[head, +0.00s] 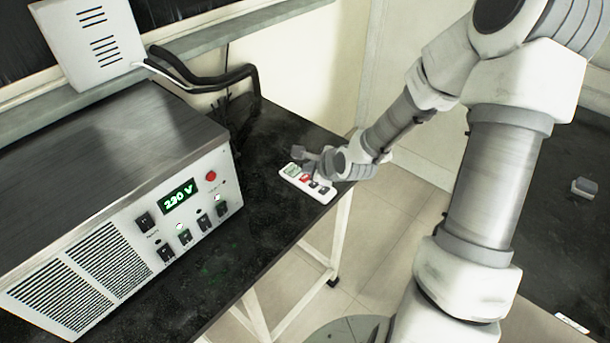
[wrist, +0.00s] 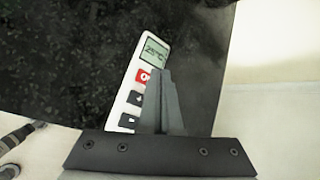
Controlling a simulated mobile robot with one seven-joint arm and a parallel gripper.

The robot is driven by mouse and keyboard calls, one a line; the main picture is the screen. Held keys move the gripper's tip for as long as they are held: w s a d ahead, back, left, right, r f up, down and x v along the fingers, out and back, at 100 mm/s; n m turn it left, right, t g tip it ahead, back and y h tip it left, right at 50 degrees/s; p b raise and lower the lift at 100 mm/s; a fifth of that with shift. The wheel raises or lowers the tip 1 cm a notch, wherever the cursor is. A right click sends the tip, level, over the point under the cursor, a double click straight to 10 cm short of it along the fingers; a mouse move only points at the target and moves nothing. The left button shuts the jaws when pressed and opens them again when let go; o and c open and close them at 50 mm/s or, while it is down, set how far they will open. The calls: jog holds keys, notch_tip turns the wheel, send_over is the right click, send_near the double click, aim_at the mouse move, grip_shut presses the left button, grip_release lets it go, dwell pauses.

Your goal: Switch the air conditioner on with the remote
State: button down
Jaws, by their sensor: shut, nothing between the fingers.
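The remote (head: 292,171) is white and lies flat near the right edge of the black table. In the wrist view the remote (wrist: 142,66) shows a small screen reading about 25°C, a red button below it and dark buttons further down. My gripper (head: 312,158) is over the remote. In the wrist view its shut fingers (wrist: 166,72) are empty and cover the right side of the remote beside the red button. I cannot tell whether the fingertips touch the remote. No air conditioner is clearly identifiable in view.
Another dark surface (head: 560,235) is at the right.

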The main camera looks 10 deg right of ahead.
aim_at(308, 181)
jog(key=shift+r, duration=0.1)
notch_tip(308, 181, up, 5)
jog(key=p, duration=0.5)
dwell(0.7)
